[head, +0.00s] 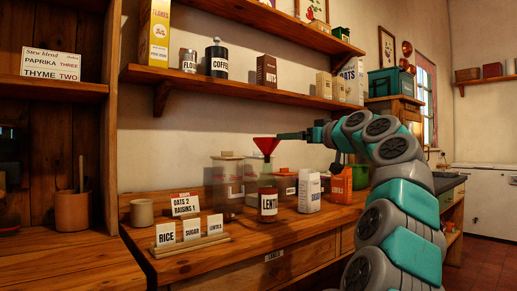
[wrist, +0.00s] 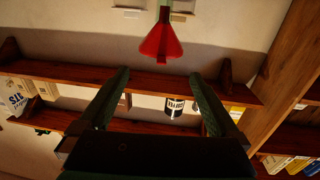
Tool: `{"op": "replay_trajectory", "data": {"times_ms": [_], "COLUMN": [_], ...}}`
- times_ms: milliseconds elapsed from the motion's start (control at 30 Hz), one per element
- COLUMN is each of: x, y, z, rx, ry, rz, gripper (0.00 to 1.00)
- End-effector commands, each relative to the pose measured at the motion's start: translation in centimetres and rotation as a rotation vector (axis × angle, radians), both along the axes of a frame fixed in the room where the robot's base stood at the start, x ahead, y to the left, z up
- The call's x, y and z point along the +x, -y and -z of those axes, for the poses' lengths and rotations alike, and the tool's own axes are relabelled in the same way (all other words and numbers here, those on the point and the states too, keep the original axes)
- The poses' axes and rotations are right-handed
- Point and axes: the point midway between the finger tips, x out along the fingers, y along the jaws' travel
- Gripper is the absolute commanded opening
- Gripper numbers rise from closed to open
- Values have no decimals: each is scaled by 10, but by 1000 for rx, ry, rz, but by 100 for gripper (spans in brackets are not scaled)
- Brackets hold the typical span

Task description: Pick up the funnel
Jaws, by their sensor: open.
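The red funnel (head: 266,145) is upright, wide mouth up, on top of a glass jar labelled LENTI… (head: 268,180) on the wooden counter. In the wrist view, which looks upside down, the funnel (wrist: 160,42) is just beyond the fingertips, roughly centred between them. My gripper (head: 279,136) is at the right of the funnel's rim, about level with it. In the wrist view my gripper (wrist: 160,75) is open with nothing between its fingers. The spout's lower end is hard to make out.
A clear canister (head: 227,185) stands left of the jar, and a white carton (head: 309,190) and an orange box (head: 340,186) stand right. Label cards (head: 191,230) and a mug (head: 142,212) are at the front left. A shelf (head: 230,84) with a coffee jar (head: 216,60) runs above.

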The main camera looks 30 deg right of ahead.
Motion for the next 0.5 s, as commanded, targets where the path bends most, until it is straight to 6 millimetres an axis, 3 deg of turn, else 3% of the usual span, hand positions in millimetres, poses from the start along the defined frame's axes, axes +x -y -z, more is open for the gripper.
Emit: {"op": "replay_trajectory", "data": {"times_ms": [500], "x": [33], "y": [1], "z": [-2], "rx": [-2], "ry": [2], "rz": [4], "gripper": [98]}}
